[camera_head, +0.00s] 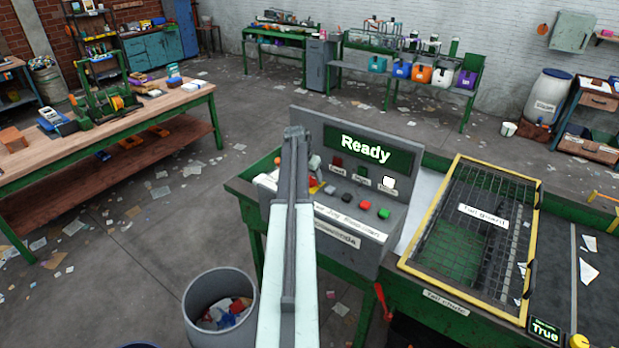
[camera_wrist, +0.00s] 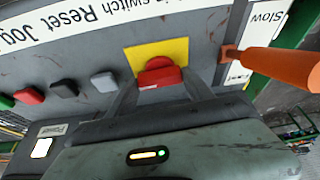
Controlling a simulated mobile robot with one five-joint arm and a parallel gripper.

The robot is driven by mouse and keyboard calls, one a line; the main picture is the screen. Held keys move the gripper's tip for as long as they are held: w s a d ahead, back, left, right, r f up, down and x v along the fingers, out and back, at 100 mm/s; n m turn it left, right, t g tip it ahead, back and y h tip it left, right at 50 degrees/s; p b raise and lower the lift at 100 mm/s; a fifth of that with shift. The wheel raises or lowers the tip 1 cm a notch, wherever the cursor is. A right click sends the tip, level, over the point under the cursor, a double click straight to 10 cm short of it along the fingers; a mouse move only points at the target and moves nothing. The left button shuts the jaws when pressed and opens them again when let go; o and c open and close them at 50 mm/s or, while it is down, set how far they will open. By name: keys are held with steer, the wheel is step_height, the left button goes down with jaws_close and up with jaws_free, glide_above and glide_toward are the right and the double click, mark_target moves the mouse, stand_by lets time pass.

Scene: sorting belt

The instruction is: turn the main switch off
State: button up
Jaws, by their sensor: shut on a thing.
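The main switch is a red knob (camera_wrist: 160,73) on a yellow plate (camera_wrist: 138,54), set in the grey control panel (camera_wrist: 200,25). In the wrist view my gripper (camera_wrist: 159,82) has one finger on each side of the knob and is shut on it. The knob's lower part is partly hidden by my gripper. In the head view my arm covers most of the switch area of the panel (camera_head: 390,232), whose display (camera_head: 367,150) reads "Ready".
An orange lever (camera_wrist: 275,62) sticks out close beside my gripper, near a "Slow" label. Grey, black, red and green buttons (camera_head: 365,205) line the panel. A yellow-framed tail guard (camera_head: 480,225) stands to the right, and a waste bin (camera_head: 205,285) stands below left.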

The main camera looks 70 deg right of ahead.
steer(key=n+t, duration=0.1)
steer(key=n, duration=0.2)
steer(key=shift+s+n, duration=0.15)
steer(key=shift+n, duration=0.25)
steer(key=n+t, duration=0.1)
steer(key=n, duration=0.1)
steer(key=n+t, duration=0.1)
steer(key=n, duration=0.1)
steer(key=shift+s+d+n+y, duration=0.1)
steer(key=shift+d+n+y, duration=0.05)
steer(key=shift+n+y, duration=0.2)
steer(key=n+t+y, duration=0.1)
steer(key=n, duration=0.3)
steer(key=shift+d+n, duration=0.15)
steer(key=shift+n, duration=0.1)
steer(key=shift+d+n+t+y, duration=0.1)
steer(key=shift+n+t+y, duration=0.25)
steer(key=shift+n, duration=0.7)
steer(key=shift+n+t+y, duration=0.15)
steer(key=shift+n+y, duration=0.35)
steer(key=shift+n, duration=0.55)
steer(key=o, duration=1.4)
steer(key=shift+c, duration=0.2)
